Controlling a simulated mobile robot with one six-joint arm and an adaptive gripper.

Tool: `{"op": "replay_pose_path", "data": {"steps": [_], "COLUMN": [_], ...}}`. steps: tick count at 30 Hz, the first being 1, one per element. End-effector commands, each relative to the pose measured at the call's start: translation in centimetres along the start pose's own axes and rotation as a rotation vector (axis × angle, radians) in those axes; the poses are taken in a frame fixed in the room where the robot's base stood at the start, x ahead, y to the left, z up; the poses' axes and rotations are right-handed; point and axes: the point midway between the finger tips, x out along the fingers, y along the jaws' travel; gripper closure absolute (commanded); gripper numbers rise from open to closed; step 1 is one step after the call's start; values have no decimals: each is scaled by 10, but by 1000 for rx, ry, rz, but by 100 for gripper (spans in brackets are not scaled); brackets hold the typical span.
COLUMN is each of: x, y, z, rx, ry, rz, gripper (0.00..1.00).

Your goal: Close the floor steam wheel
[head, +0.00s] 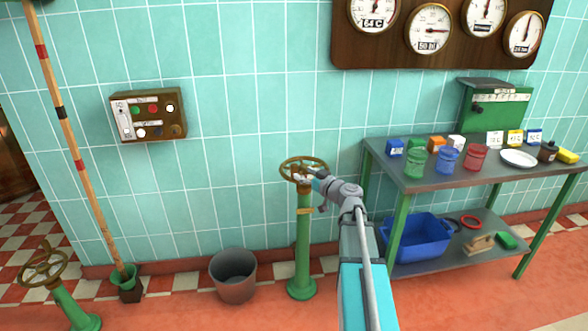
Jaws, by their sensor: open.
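A brass handwheel (290,163) sits on top of a green floor pedestal (303,235) in front of the tiled wall. My gripper (304,178) is open at the near right side of this wheel, over or against its rim and hub. It is too small to tell whether the fingers touch it. A second brass handwheel (43,262), tilted toward me, sits on a green stand (76,308) at the lower left, away from my arm. I cannot tell from labels which wheel is the steam one.
A metal bucket (233,277) stands left of the pedestal. A striped pole (72,140) leans in a green holder. A green-legged table (420,178) with cups and boxes is close on the right. A switch box (148,115) and a gauge board (400,47) hang on the wall.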

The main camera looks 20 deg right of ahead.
Motion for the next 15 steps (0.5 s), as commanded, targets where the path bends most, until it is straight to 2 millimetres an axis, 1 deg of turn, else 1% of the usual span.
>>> {"op": "replay_pose_path", "data": {"steps": [1,6,10,15], "x": [10,32,44,50], "y": [1,1,1,0], "z": [0,0,0,0], "rx": [0,0,0,0], "ry": [0,0,0,0], "rz": [-2,-1,-1,0], "gripper": [28,28,28,28]}}
